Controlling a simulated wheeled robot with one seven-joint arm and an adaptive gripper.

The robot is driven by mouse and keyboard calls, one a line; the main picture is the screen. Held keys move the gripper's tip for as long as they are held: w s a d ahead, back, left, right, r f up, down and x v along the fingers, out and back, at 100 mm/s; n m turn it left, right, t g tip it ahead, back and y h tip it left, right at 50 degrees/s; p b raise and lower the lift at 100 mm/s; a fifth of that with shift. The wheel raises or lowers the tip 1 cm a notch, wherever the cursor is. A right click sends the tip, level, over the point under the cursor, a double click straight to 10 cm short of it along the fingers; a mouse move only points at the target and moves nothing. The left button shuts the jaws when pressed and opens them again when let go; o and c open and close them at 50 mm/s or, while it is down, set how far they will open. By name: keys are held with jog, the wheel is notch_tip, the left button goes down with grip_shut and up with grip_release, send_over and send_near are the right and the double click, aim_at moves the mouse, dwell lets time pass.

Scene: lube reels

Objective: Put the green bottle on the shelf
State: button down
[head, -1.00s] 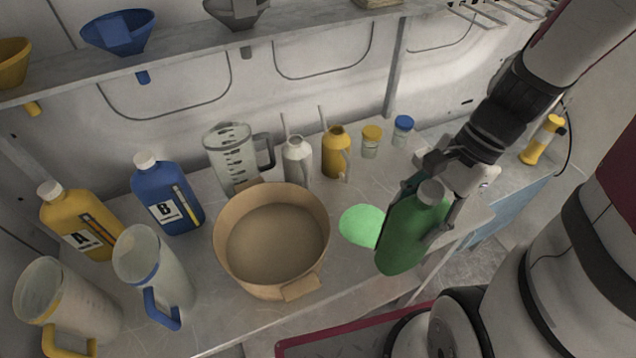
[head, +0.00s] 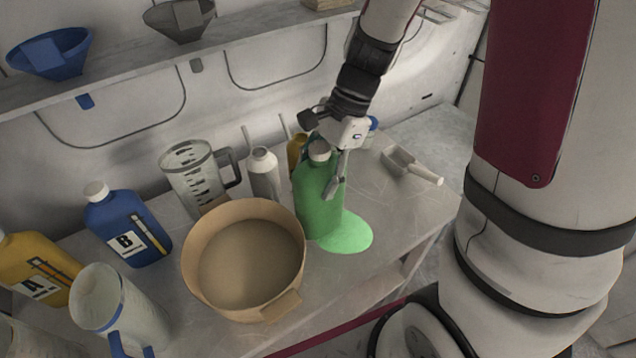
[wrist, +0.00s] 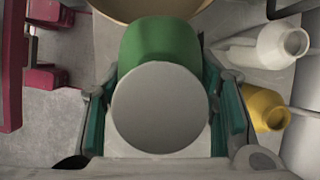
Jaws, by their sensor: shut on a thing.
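The green bottle (head: 318,197) with a pale cap is upright at the middle of the workbench, just right of the tan tub. My gripper (head: 335,170) is shut on it near its upper part. In the wrist view the bottle's round cap (wrist: 160,106) fills the middle, with the green body (wrist: 158,42) behind it and a finger on each side. A bright green round patch (head: 345,234) lies on the bench by the bottle's base. I cannot tell whether the base touches the bench. The shelf (head: 120,72) runs along the wall above the bench.
The tan tub (head: 198,272) stands close left of the bottle. A clear jug (head: 192,172), a white oil can (head: 264,175) and a yellow can (head: 297,150) stand behind. A scoop (head: 410,165) lies at right. Blue (head: 48,52) and grey (head: 180,18) funnels sit in the shelf.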

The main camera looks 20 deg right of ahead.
jog(key=shift+w+f, duration=0.1)
jog(key=shift+f, duration=1.65)
jog(key=c, duration=1.1)
grip_release()
jog(key=shift+f, duration=0.15)
jog(key=o, duration=0.5)
jog(key=shift+c, duration=0.2)
